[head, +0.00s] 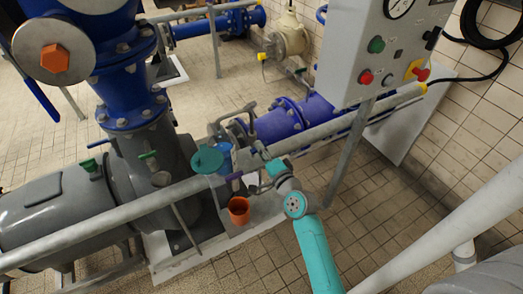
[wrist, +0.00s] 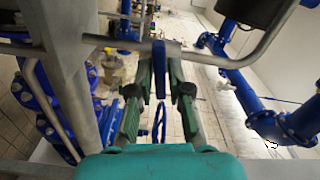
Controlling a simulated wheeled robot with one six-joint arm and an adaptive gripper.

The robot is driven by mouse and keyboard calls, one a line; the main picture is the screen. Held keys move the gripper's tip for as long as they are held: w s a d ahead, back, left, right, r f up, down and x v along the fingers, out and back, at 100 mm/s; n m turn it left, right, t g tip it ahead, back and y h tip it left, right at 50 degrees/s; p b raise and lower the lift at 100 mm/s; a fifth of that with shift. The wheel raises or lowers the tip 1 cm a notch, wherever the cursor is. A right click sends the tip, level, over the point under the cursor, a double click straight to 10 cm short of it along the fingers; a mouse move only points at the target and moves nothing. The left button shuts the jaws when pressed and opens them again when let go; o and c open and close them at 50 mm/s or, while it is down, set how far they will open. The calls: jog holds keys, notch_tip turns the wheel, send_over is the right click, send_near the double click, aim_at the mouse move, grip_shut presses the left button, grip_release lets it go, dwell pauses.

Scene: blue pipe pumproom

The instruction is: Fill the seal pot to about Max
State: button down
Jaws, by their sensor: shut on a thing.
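My gripper (wrist: 160,90) is shut on a narrow blue piece (wrist: 159,62), seen upright and edge-on between the green fingers in the wrist view. In the head view my gripper (head: 250,172) is beside the grey rail, partly hidden by my wrist. A blue vessel (head: 225,153) shows there just left of it, partly covered by a round dark-green disc (head: 207,160). I cannot tell which of these is the seal pot. No liquid level or Max mark can be made out.
An orange cup (head: 239,210) stands on the pale plinth below the rail (head: 140,218). The grey control box (head: 385,50) hangs at the upper right. In the wrist view a grey bent bar (wrist: 235,60) crosses close ahead.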

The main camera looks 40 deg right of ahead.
jog(key=shift+m, duration=1)
jog(key=c, duration=1.2)
grip_release()
jog(key=v, duration=1.2)
